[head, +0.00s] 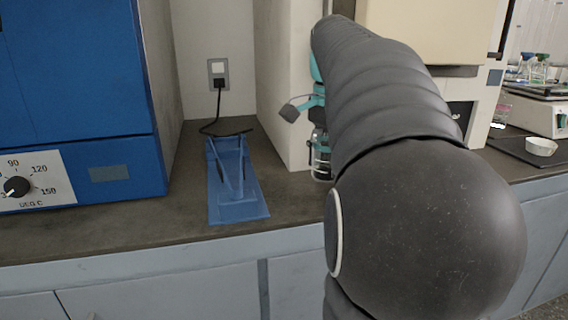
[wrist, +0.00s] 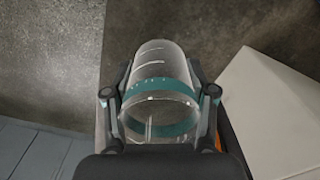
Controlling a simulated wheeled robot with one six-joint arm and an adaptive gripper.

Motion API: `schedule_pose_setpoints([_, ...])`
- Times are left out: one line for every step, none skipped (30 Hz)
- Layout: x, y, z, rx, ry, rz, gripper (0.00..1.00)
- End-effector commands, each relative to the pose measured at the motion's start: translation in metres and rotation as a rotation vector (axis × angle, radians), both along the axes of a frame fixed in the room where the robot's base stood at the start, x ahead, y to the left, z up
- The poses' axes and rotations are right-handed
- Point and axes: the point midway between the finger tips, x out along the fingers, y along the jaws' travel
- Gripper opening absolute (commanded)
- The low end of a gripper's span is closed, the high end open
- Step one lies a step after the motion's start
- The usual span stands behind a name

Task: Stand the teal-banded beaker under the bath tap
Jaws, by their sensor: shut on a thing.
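The teal-banded beaker (wrist: 160,100) is clear glass with white marks and a teal band near its rim. In the wrist view it sits between the two fingers of my gripper (wrist: 160,92), which is shut on it. In the head view my gripper (head: 318,145) is partly hidden behind my arm. Below it a little of the beaker's clear glass (head: 321,168) shows beside the cream cabinet's right side. I cannot tell whether its base touches the bench. I cannot make out the bath tap in either view.
A blue oven (head: 75,90) with a dial stands at left. A blue stand (head: 238,208) is on the dark bench (head: 180,215), left of the cream cabinet (head: 285,80). My arm hides much of the right side.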

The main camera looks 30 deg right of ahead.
Motion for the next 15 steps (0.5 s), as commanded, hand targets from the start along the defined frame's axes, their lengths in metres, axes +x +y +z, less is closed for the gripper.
schedule_pose_setpoints([0.011, 0.008, 0.001, 0.000, 0.000, 0.006, 0.20])
schedule_pose_setpoints([0.017, 0.012, 0.001, 0.000, 0.000, 0.007, 0.20])
schedule_pose_setpoints([0.025, 0.017, 0.001, 0.000, 0.001, 0.006, 0.20])
schedule_pose_setpoints([0.030, 0.021, 0.001, 0.000, 0.000, 0.007, 0.20])
schedule_pose_setpoints([0.036, 0.025, 0.001, 0.000, 0.000, 0.006, 0.20])
schedule_pose_setpoints([0.044, 0.031, 0.001, 0.000, 0.000, 0.006, 0.20])
schedule_pose_setpoints([0.049, 0.034, 0.001, 0.000, 0.001, 0.006, 0.20])
schedule_pose_setpoints([0.055, 0.039, 0.001, 0.000, 0.000, 0.006, 0.20])
schedule_pose_setpoints([0.062, 0.044, 0.001, 0.000, 0.000, 0.005, 0.20])
schedule_pose_setpoints([0.068, 0.047, 0.001, 0.000, 0.001, 0.006, 0.20])
schedule_pose_setpoints([0.072, 0.051, 0.001, 0.000, 0.000, 0.004, 0.20])
schedule_pose_setpoints([0.078, 0.055, 0.001, 0.000, 0.000, 0.005, 0.20])
schedule_pose_setpoints([0.082, 0.058, 0.001, 0.000, 0.000, 0.004, 0.20])
schedule_pose_setpoints([0.086, 0.060, 0.001, 0.000, 0.000, 0.003, 0.20])
schedule_pose_setpoints([0.089, 0.063, 0.001, 0.000, 0.000, 0.003, 0.20])
